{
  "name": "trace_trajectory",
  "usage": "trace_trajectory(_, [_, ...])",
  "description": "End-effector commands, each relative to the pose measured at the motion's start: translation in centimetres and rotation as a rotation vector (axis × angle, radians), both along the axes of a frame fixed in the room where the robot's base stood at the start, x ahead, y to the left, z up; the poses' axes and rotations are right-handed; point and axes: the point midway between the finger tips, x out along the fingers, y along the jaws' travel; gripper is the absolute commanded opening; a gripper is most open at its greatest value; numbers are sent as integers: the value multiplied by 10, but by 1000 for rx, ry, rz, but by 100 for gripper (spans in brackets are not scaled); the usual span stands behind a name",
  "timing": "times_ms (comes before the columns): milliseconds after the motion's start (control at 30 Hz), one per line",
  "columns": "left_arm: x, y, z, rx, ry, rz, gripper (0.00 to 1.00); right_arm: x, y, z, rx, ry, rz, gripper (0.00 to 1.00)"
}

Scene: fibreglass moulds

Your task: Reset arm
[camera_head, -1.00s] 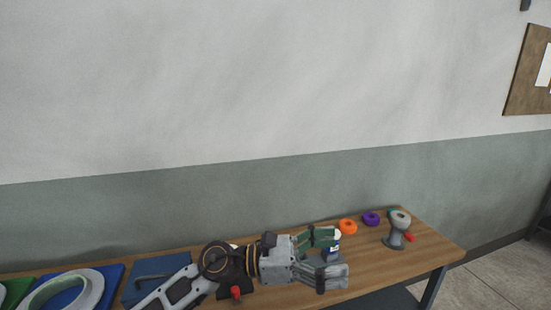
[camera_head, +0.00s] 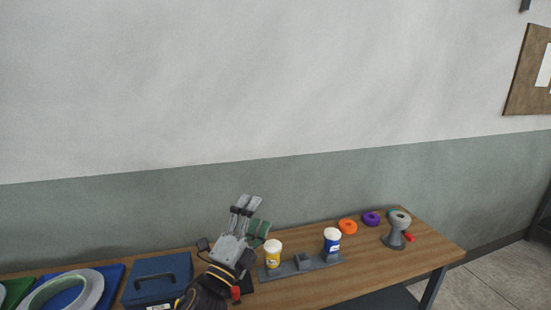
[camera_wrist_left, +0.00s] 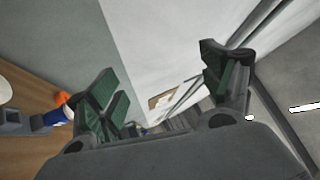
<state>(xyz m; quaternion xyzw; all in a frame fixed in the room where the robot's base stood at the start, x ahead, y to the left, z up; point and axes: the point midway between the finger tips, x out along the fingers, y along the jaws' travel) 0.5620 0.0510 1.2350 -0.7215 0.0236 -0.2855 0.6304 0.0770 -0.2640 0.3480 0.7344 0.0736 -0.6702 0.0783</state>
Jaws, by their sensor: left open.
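My left gripper (camera_head: 252,216) is open and empty in the head view, with its fingers pointing up in front of the green part of the wall. Its arm comes up from the bottom edge, in front of the bench. In the left wrist view the two dark green finger pads (camera_wrist_left: 165,90) stand wide apart with nothing between them. My right gripper is in neither view.
On the wooden bench (camera_head: 385,262) a grey holder (camera_head: 287,270) carries a yellow-and-white cup (camera_head: 273,253) and a blue-and-white cup (camera_head: 332,240). Orange (camera_head: 347,226) and purple (camera_head: 371,218) rings, a grey tape dispenser (camera_head: 396,232) and a blue toolbox (camera_head: 157,277) stand there too.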

Motion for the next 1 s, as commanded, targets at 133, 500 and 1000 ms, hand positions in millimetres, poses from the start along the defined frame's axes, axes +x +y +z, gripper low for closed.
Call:
trace_trajectory(133, [8,32,-36,-143,193,75,81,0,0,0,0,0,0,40])
trace_trajectory(500, [-6,102,-144,-474,661,276,81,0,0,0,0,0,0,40])
trace_trajectory(1000, [-111,159,-290,-858,1273,604,81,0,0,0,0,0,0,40])
